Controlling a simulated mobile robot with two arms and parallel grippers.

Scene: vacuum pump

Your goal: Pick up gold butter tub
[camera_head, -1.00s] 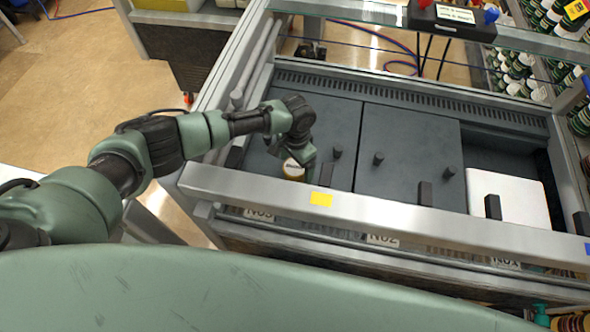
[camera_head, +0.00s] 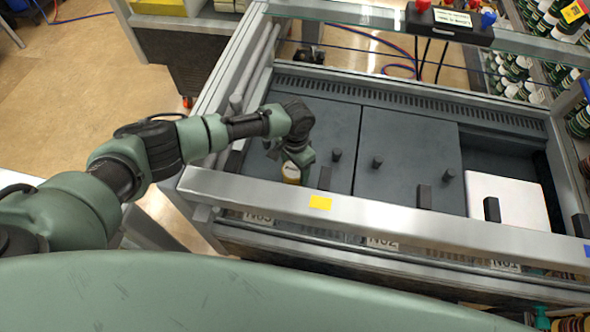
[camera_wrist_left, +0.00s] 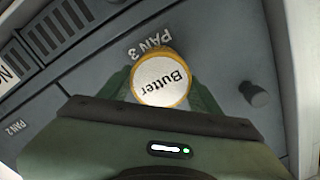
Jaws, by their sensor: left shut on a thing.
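The gold butter tub (camera_head: 291,173) has a white top and stands behind the front rail of the counter, at the left lid. In the left wrist view the tub (camera_wrist_left: 161,82) shows its white lid marked "Butter" and a gold rim. My left gripper (camera_head: 297,163) is shut on the tub, with a green finger on each side of it in the wrist view (camera_wrist_left: 160,88). The tub's lower part is hidden, so I cannot tell whether it touches the lid below. My right gripper is not in view.
Under the tub is a dark grey lid marked "PAN 3" (camera_wrist_left: 210,45) with a round knob (camera_wrist_left: 253,94). A second dark lid (camera_head: 410,150) and a white lid (camera_head: 507,200) lie to the right. A metal front rail (camera_head: 400,222) runs close in front of the tub.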

